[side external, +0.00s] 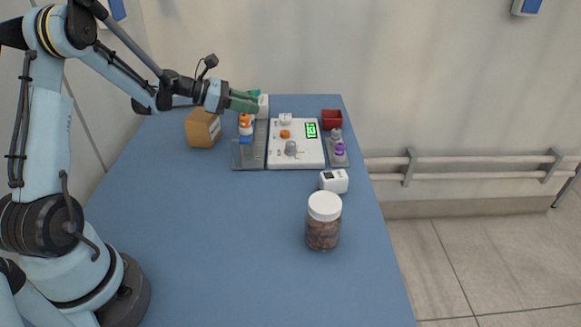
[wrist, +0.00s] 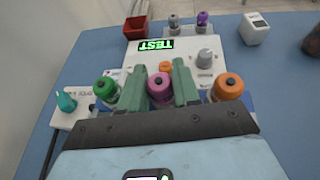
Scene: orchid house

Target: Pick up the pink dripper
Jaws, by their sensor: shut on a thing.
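The pink dripper (wrist: 159,86) stands between the two green fingers of my gripper (wrist: 160,84) in the wrist view, and the fingers are closed on its sides. In the side view my gripper (side external: 258,102) is over the back of the grey rack, and the pink dripper is hidden there. The orange dripper (wrist: 228,86) is just right of the right finger in the wrist view. The green dripper (wrist: 105,90) is just left of the left finger. Whether the pink dripper's base touches the rack cannot be seen.
A white device (side external: 297,154) with a green display stands beside the grey rack (side external: 248,161). A red box (side external: 332,119), purple-topped bottle (side external: 340,149), white timer (side external: 334,181), brown jar (side external: 323,226) and cardboard box (side external: 203,128) are around. The front left of the blue table (side external: 200,250) is clear.

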